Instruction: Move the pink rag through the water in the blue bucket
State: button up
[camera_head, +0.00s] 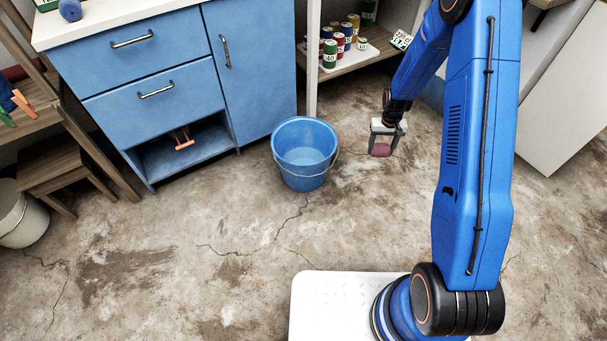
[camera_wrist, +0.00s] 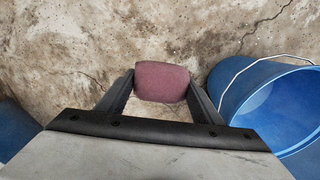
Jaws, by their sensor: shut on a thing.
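The pink rag (camera_head: 381,150) is a dull mauve-pink bundle held at the tips of my gripper (camera_head: 387,140). In the wrist view the rag (camera_wrist: 162,82) sits between the two dark fingers of my gripper (camera_wrist: 160,92), which are shut on it. The blue bucket (camera_head: 304,176) stands upright on the floor, to the left of my gripper in the head view. In the wrist view the bucket (camera_wrist: 248,98) is at the right, apart from the rag. The bucket's inside looks pale blue; I cannot make out the water level clearly.
A blue cabinet (camera_head: 150,88) with drawers stands behind and left of the bucket. A shelf (camera_head: 350,62) with several colored cans is behind. A wooden stool (camera_head: 62,168) and a pale bucket (camera_head: 20,220) are at the far left. The cracked concrete floor around the bucket is clear.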

jog(key=shift+w+a, duration=0.2)
jog(key=shift+w, duration=0.35)
jog(key=shift+w+a, duration=0.2)
jog(key=shift+w, duration=0.3)
jog(key=shift+s, duration=0.1)
jog(key=s, duration=0.1)
jog(key=s+d, duration=0.1)
jog(key=s, duration=0.1)
jog(key=s+d, duration=0.1)
jog(key=s, duration=0.1)
jog(key=shift+s+d, duration=0.1)
jog(key=shift+s, duration=0.1)
jog(key=shift+w+a, duration=0.35)
jog(key=shift+w, duration=0.6)
jog(key=shift+w+a, duration=0.4)
jog(key=shift+w, duration=0.5)
jog(key=shift+w+a, duration=0.35)
jog(key=shift+w, duration=0.6)
jog(key=shift+s, duration=0.1)
